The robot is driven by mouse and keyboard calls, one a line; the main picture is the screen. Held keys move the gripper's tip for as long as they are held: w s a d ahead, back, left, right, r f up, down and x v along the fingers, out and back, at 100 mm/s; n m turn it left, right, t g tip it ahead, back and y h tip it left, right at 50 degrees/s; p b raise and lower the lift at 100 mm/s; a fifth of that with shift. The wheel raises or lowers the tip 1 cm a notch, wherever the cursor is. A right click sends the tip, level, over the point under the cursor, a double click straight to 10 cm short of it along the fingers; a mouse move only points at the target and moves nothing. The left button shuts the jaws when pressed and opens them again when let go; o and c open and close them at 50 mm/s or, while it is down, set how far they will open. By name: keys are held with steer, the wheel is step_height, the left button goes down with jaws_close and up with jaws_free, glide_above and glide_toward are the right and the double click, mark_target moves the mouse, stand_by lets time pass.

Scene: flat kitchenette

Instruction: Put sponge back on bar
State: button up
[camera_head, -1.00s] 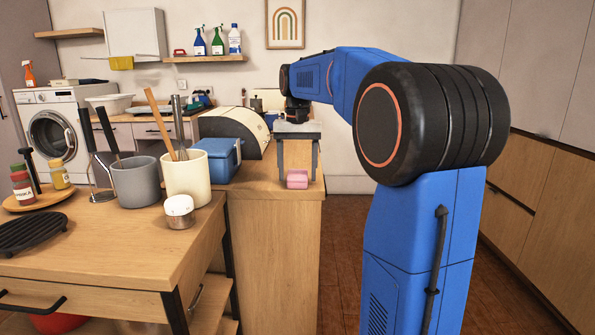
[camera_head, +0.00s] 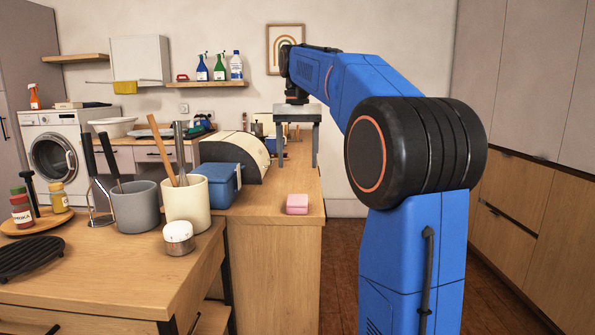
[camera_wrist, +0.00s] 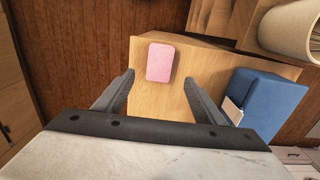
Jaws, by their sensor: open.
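The pink sponge (camera_head: 297,204) is a small block lying flat on the near end of the wooden counter (camera_head: 262,207). It also shows in the wrist view (camera_wrist: 160,62). My gripper (camera_head: 298,164) points down above the counter, open and empty, its two grey fingers wide apart. In the wrist view the fingers (camera_wrist: 159,86) stand on either side of the sponge's lower edge in the picture, apart from it. A thin rail (camera_head: 98,82) with a yellow cloth (camera_head: 125,87) runs below the white wall cabinet. I cannot tell whether this is the task's bar.
A blue box (camera_head: 219,183) stands left of the sponge, with a rounded bread bin (camera_head: 240,152) behind it. A cream utensil pot (camera_head: 186,202) and a grey pot (camera_head: 136,207) stand on the nearer table. Right of the counter is open floor (camera_head: 345,265).

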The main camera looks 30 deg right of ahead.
steer(key=shift+r, duration=0.3)
steer(key=s+a+f+n+t, duration=0.1)
steer(key=s+a+f+n, duration=0.1)
steer(key=s+a+f, duration=0.4)
steer(key=s+a+f+n+t, duration=0.1)
steer(key=s+a+f, duration=0.3)
steer(key=s, duration=0.4)
steer(key=s+a+f+n+t, duration=0.1)
steer(key=s+a+f+n, duration=0.1)
steer(key=s+f, duration=0.6)
steer(key=s+a+f+n+t, duration=0.1)
steer(key=s+a+f, duration=0.2)
steer(key=s+f, duration=0.5)
step_height(320, 180, down, 5)
steer(key=shift+a+r+n+t, duration=0.2)
steer(key=shift+a+n+t, duration=0.1)
steer(key=shift+n+t, duration=0.1)
